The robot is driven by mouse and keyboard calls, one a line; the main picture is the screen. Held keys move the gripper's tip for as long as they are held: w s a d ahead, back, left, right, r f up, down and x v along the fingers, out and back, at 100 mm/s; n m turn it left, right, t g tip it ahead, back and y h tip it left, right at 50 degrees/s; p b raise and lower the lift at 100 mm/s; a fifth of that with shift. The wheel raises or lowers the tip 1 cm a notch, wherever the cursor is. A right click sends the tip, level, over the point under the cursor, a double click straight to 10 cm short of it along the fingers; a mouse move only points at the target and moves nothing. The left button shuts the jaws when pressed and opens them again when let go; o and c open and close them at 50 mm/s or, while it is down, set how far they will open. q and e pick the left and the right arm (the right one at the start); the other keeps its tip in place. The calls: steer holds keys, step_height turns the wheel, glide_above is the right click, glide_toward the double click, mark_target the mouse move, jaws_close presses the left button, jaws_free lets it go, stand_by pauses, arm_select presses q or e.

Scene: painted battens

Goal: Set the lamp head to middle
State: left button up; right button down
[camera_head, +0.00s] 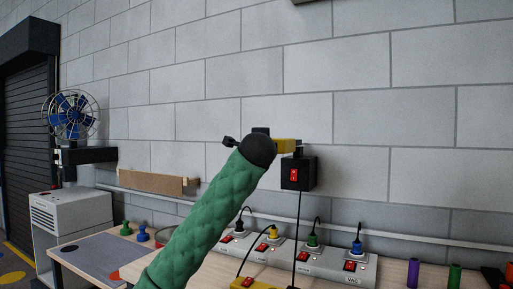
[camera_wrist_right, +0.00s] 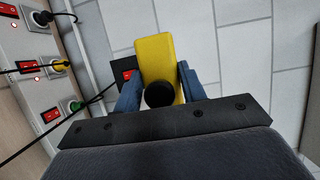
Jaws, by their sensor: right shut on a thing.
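The yellow lamp head (camera_head: 286,146) is partly hidden by my arm in the head view. It sits just above a black wall box with a red switch (camera_head: 298,173). In the right wrist view the lamp head (camera_wrist_right: 153,48) is a yellow block with a round black knob (camera_wrist_right: 160,94). My right gripper (camera_wrist_right: 158,78) has its blue fingers on both sides of the block and is shut on it. The red switch (camera_wrist_right: 128,75) shows beside the left finger. In the head view my arm hides most of that gripper. My left gripper is not in view.
Grey power strips (camera_head: 318,262) with red switches and plugged-in cables stand on the bench below. A black cable hangs from the box. A blue fan (camera_head: 73,115) is at the far left. Purple (camera_head: 413,273) and green cylinders stand at the right. The wall above is clear.

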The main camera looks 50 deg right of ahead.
steer(key=shift+f, duration=0.1)
stand_by(0.3)
steer(key=c, duration=1.1)
jaws_free()
steer(key=shift+c, duration=0.2)
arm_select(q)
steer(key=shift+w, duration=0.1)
arm_select(e)
steer(key=shift+s+a, duration=0.15)
steer(key=shift+a, duration=0.05)
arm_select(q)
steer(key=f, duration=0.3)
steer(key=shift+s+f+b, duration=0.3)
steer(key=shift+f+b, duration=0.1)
arm_select(e)
steer(key=v, duration=0.7)
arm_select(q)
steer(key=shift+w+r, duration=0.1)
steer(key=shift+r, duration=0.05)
arm_select(e)
steer(key=shift+a, duration=0.1)
